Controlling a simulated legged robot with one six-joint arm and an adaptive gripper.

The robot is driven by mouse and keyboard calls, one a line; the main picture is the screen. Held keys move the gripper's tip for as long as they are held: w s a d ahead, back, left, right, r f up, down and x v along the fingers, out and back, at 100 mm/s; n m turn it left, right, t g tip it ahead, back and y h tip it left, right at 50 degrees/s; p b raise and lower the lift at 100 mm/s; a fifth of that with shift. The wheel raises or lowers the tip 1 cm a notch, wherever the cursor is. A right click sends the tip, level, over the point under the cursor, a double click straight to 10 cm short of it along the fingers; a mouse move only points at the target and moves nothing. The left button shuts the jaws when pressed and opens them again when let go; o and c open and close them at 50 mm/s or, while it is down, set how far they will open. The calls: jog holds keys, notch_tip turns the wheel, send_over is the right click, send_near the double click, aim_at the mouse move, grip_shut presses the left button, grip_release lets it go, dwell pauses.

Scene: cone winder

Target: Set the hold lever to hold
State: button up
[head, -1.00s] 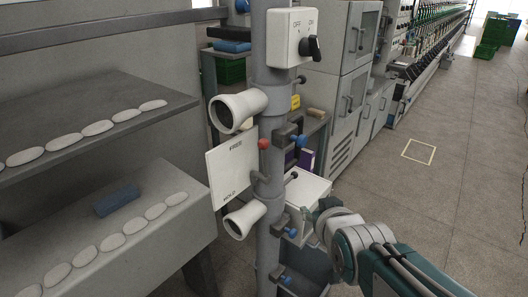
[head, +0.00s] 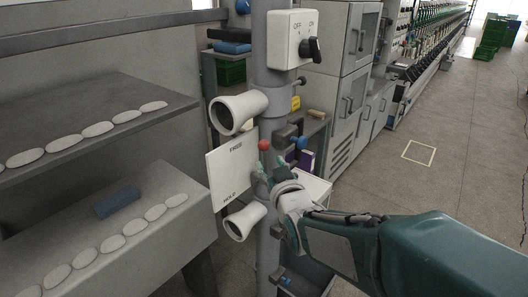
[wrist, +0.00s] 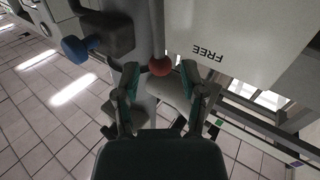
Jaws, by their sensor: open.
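The hold lever has a red ball knob (head: 264,145), which points up beside the word FREE on a white plate (head: 232,172). The word HOLD is at the plate's lower end. The lever's lower part is hidden behind my gripper in the head view. My gripper (head: 265,172) is open just below the knob, close to the post. In the wrist view the red knob (wrist: 160,66) shows between and just beyond the two fingertips of my gripper (wrist: 168,78). I cannot tell whether a finger touches it.
White cone-shaped holders (head: 238,112) stick out from the grey post (head: 272,100) above and below the plate. An OFF/ON switch box (head: 294,38) is higher up. Blue-knobbed clamps (head: 301,142) sit right of the post. Shelves (head: 90,120) stand left; open floor (head: 450,190) lies right.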

aim_at(265, 155)
jog(key=x, duration=0.5)
jog(key=shift+w+a, duration=0.15)
jog(key=shift+w, duration=0.05)
grip_shut()
